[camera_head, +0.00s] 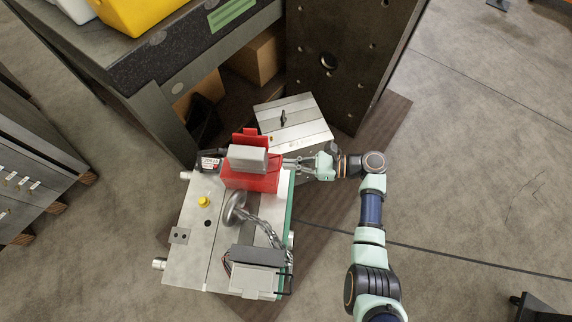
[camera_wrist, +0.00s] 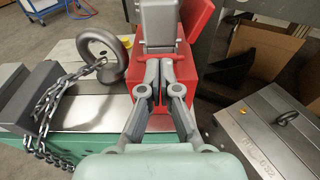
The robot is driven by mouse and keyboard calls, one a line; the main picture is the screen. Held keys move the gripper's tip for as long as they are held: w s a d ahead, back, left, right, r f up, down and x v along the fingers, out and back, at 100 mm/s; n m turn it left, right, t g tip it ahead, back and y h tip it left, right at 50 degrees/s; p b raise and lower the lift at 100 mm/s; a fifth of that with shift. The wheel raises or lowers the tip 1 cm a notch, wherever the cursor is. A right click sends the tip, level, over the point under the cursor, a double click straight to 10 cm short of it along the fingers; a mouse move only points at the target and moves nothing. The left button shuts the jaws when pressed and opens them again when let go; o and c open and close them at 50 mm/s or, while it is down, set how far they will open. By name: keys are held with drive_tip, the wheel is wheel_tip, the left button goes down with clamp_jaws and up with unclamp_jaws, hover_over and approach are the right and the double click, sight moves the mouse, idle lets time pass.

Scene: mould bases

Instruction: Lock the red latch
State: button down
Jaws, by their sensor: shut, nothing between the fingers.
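The red latch (camera_head: 249,176) sits at the upper end of the mould base (camera_head: 193,247), with a grey block (camera_head: 248,157) on it. My gripper (camera_head: 291,163) is at the latch's right side in the head view. In the wrist view my gripper (camera_wrist: 160,70) is shut and empty, its fingertips at the base of the grey part. I cannot tell whether they touch it.
A lifting eye (camera_wrist: 101,55) with a chain (camera_wrist: 52,100) stands on the mould base. A smaller metal block (camera_head: 294,123) with a ring lies beside it. A dark upright plate (camera_head: 350,60) stands behind. A yellow knob (camera_head: 203,202) is on the base.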

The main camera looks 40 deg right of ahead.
drive_tip(key=shift+w+a+r+p, duration=0.2)
drive_tip(key=shift+r+p, duration=0.25)
drive_tip(key=shift+p, duration=0.2)
drive_tip(key=shift+w+a+r+p, duration=0.15)
drive_tip(key=shift+r+p, duration=0.25)
drive_tip(key=shift+p, duration=0.2)
drive_tip(key=shift+w+a+r+p, duration=0.2)
drive_tip(key=shift+w+r+p, duration=0.15)
drive_tip(key=shift+p, duration=0.3)
idle(0.4)
drive_tip(key=shift+w+a+r+p, duration=0.15)
drive_tip(key=shift+w+a+p, duration=0.2)
drive_tip(key=shift+p, duration=0.05)
drive_tip(key=p+v, duration=0.1)
drive_tip(key=v, duration=0.4)
drive_tip(key=shift+d+p, duration=0.1)
drive_tip(key=shift+p, duration=0.2)
idle(0.7)
